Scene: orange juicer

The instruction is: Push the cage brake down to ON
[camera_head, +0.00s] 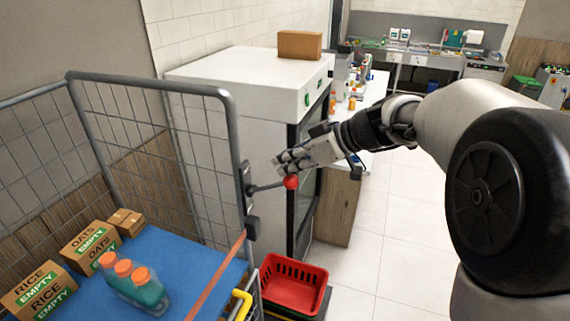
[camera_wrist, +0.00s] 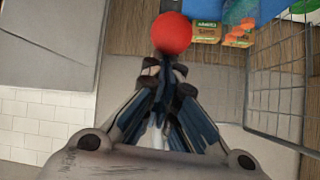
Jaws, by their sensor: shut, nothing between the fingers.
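The cage (camera_head: 236,130) is a grey wire roll cage at the left in the head view. Its brake is a dark lever with a red ball knob (camera_head: 291,182), fixed to the right post and sticking out to the right, nearly level. My gripper (camera_head: 282,163) is shut and empty, with its fingertips close by the knob, slightly above it in the head view. In the wrist view the knob (camera_wrist: 171,33) lies just beyond the shut fingertips (camera_wrist: 165,66). I cannot tell whether they touch. The lever's rod is hidden in the wrist view.
The cage's blue shelf (camera_head: 190,252) holds cartons (camera_head: 88,247) and bottles with orange caps (camera_head: 124,268). A white cabinet (camera_head: 250,75) stands behind the lever. A red basket (camera_head: 295,285) sits below it. The tiled floor at the right is clear.

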